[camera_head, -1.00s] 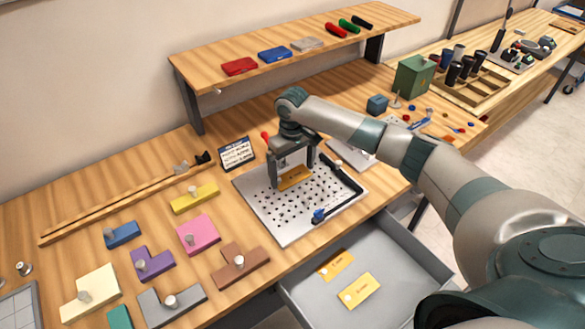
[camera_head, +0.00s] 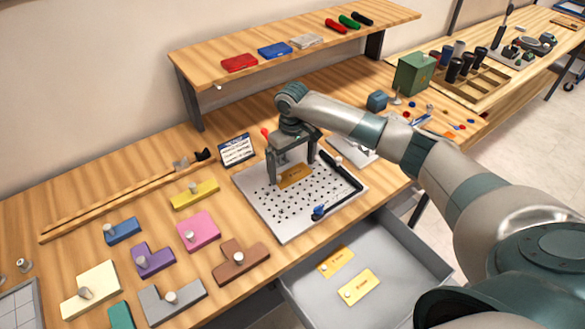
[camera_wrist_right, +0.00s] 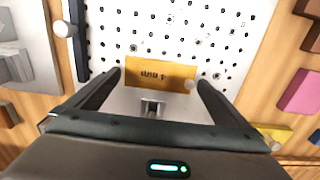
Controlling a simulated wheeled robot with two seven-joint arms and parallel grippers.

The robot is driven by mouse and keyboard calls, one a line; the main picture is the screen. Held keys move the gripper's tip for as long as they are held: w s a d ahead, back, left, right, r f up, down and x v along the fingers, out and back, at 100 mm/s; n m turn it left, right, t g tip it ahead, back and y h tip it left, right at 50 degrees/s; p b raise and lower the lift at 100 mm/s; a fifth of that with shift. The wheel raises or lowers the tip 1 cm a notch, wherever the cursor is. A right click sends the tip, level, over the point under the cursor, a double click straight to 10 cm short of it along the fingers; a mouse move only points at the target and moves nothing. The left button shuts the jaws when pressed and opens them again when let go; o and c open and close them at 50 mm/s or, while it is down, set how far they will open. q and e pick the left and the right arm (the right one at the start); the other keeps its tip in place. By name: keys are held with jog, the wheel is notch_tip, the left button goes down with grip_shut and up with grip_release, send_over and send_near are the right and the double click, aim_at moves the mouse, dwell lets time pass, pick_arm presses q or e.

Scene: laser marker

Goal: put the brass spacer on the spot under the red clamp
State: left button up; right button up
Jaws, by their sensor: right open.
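A brass-coloured plate with dark lettering and a pale knob, apparently the brass spacer (camera_head: 294,177), lies on the perforated metal plate (camera_head: 290,226). It also shows in the right wrist view (camera_wrist_right: 160,72). My right gripper (camera_head: 292,172) is open over it, with one finger towards each end of the spacer; whether they touch it I cannot tell. The fingers (camera_wrist_right: 158,79) also show in the right wrist view. A red-tipped part, perhaps the red clamp (camera_head: 265,134), shows behind the gripper and is mostly hidden. The spot under it is not visible. My left gripper is not in view.
Two more brass-coloured plates (camera_head: 358,287) lie in the open grey drawer (camera_head: 310,297) below the table edge. Coloured blocks with knobs, such as a pink one (camera_head: 198,231), stand to the left.

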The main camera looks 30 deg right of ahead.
aim_at(292, 175)
notch_tip(292, 175, up, 11)
jog(key=b, duration=0.2)
jog(key=shift+r+b, duration=0.15)
jog(key=shift+b, duration=0.15)
dwell(0.4)
